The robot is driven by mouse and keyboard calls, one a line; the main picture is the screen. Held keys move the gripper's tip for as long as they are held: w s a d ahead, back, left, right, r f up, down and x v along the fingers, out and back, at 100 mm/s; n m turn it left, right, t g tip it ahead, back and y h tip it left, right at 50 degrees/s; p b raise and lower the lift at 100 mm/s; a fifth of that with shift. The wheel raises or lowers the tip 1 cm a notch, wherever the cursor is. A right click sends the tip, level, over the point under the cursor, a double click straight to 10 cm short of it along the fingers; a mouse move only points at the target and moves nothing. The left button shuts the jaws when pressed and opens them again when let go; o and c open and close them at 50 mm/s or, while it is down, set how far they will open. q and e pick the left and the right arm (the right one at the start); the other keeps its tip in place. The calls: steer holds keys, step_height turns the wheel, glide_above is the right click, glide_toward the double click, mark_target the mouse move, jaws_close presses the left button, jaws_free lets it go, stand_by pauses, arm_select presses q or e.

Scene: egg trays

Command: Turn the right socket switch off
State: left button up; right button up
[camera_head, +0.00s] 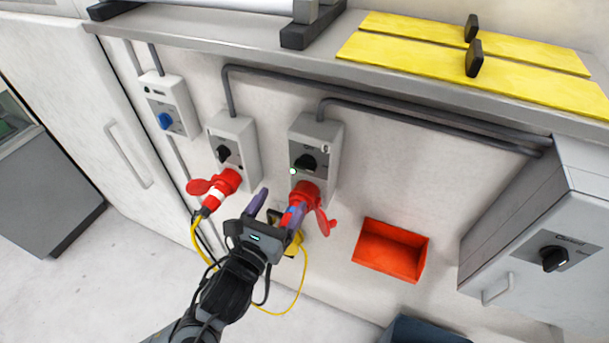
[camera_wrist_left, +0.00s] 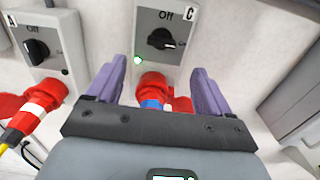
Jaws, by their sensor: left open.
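The right socket (camera_head: 327,133) is a grey wall box with a black rotary switch (camera_head: 305,163) and a red outlet (camera_head: 304,190) below it. In the left wrist view, the switch (camera_wrist_left: 161,39) sits under the word "Off", beside a letter C. A small light (camera_wrist_left: 138,60) glows green below it to the left. I cannot tell the knob's exact setting. My left gripper (camera_head: 280,202) is open and empty, just below the switch, its purple fingers (camera_wrist_left: 160,75) on either side of the red outlet. They appear apart from the switch. My right gripper is out of view.
A second grey socket (camera_head: 243,135) with a red plug and yellow cable is to the left. A smaller box (camera_head: 178,97) has a blue knob. An orange-red bin (camera_head: 405,252) is right of my gripper. A grey cabinet (camera_head: 560,215) stands far right, below a shelf (camera_head: 200,43).

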mark_target(303, 167)
arm_select(q)
steer(key=p+x, duration=0.2)
steer(key=x, duration=0.6)
steer(key=shift+w+d+r, duration=0.15)
steer(key=shift+d, duration=0.1)
steer(key=shift+p+x, duration=0.4)
steer(key=shift+x, duration=0.55)
steer(key=c, duration=1)
steer(key=shift+c, duration=0.2)
